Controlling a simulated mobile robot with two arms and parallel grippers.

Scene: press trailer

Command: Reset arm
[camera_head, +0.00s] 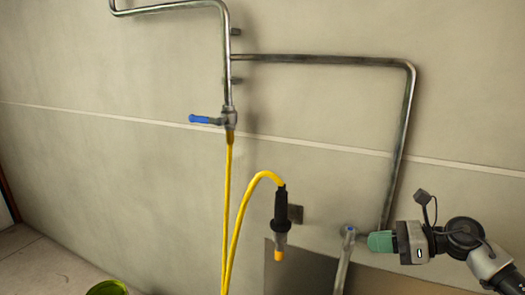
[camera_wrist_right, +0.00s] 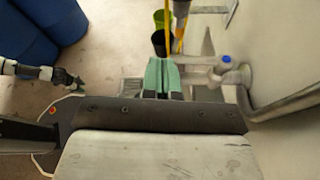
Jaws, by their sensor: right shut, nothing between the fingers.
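My right gripper (camera_head: 380,241) has green fingers and is at the lower right of the head view, in front of the wall and close to a metal tap or pipe piece (camera_head: 345,245). In the right wrist view its fingers (camera_wrist_right: 163,76) are together with nothing between them. What looks like my left arm comes in from the left edge of the right wrist view. Its gripper (camera_wrist_right: 76,84) is too small there to tell open from shut. The left arm does not show in the head view.
A yellow hose (camera_head: 228,190) hangs from a blue-handled valve (camera_head: 205,119) and loops to a black nozzle (camera_head: 281,214). Metal pipes (camera_head: 320,59) run along the wall. A green bucket (camera_head: 107,288) is at the lower left. Blue barrels (camera_wrist_right: 55,22) stand at the upper left.

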